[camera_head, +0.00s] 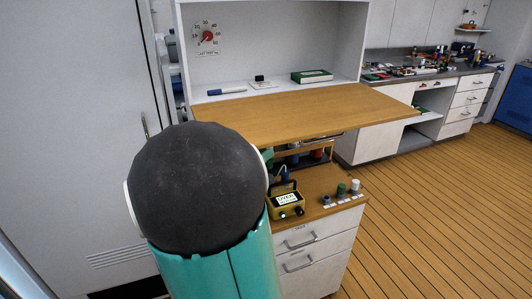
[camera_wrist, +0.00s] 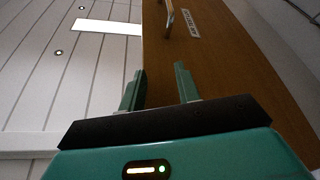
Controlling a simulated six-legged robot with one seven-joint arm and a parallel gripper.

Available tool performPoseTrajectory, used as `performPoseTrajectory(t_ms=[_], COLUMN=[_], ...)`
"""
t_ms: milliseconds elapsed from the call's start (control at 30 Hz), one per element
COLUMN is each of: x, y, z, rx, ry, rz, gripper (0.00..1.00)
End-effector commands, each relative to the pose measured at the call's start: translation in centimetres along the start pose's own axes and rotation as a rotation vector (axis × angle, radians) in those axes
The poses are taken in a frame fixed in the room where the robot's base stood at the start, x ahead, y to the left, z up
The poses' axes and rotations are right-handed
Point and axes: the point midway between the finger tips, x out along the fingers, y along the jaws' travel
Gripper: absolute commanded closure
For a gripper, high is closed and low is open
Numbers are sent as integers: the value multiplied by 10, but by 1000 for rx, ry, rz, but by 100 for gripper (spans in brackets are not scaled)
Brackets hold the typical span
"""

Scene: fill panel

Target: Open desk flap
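The wooden desk flap (camera_head: 300,108) sticks out from the white cabinet in the head view, lying about level below the open shelf. In the wrist view its brown face (camera_wrist: 215,75) fills the middle and right, with a metal handle (camera_wrist: 169,18) and a pale label (camera_wrist: 188,24) near the top. My gripper (camera_wrist: 157,80) is open and empty. Its two green fingers are apart in front of the brown face, short of the handle in the picture. Whether they touch the face I cannot tell. In the head view my arm hides the gripper.
Under the flap, a yellow device (camera_head: 286,203) and small knobs (camera_head: 341,190) stand on the lower counter above drawers (camera_head: 312,246). A green box (camera_head: 312,76) and a blue marker (camera_head: 227,91) lie on the shelf. The plank floor (camera_head: 440,210) at right is clear.

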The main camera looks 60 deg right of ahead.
Motion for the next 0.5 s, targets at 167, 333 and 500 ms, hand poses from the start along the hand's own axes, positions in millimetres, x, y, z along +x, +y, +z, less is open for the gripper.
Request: performPoseTrajectory(t_ms=[167, 333, 500], x=[-12, -22, -33], y=[-1, -1, -2], z=[0, 0, 0], rx=[-1, -1, -1], ry=[0, -1, 0], rz=[-1, 0, -1], gripper=[67, 67, 67])
